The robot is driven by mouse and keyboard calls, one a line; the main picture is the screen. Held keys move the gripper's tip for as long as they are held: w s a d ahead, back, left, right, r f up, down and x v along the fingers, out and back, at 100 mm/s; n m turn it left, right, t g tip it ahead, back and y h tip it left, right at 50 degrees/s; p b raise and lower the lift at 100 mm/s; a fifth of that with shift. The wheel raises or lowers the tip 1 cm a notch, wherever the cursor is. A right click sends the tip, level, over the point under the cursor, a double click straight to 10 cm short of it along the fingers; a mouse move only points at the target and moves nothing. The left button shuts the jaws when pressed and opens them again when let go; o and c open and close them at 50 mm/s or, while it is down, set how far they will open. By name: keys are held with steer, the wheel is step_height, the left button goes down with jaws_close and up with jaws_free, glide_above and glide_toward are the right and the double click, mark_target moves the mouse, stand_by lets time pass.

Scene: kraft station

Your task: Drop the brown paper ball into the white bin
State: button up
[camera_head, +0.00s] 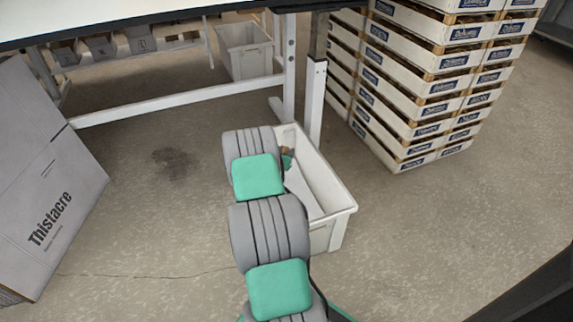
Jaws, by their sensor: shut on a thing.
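The white bin (338,205) stands on the floor in the middle, an open rectangular tub with a rim, partly covered by my arm. A small part of the brown paper ball (286,151) shows at the bin's far left end, beside my arm. My gripper (288,161) is mostly hidden behind my arm's links; a bit of green shows just below the ball. It is shut on the ball, over or inside the far part of the bin. The fingertips and the exact height of the ball above the bin floor cannot be made out.
A table (120,15) with white legs stands behind the bin, one leg close to its far end. A grey crate (246,52) sits under the table. Stacked white trays (420,80) stand at the back right. A large carton (45,185) is at the left.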

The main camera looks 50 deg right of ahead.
steer(key=shift+s+d+f, duration=0.4)
steer(key=shift+d+f, duration=0.05)
steer(key=shift+f, duration=0.3)
step_height(320, 180, down, 6)
steer(key=b, duration=0.3)
steer(key=shift+r, duration=0.25)
steer(key=o, duration=1.4)
steer(key=shift+c, duration=0.2)
steer(key=p+v, duration=0.3)
steer(key=v, duration=0.5)
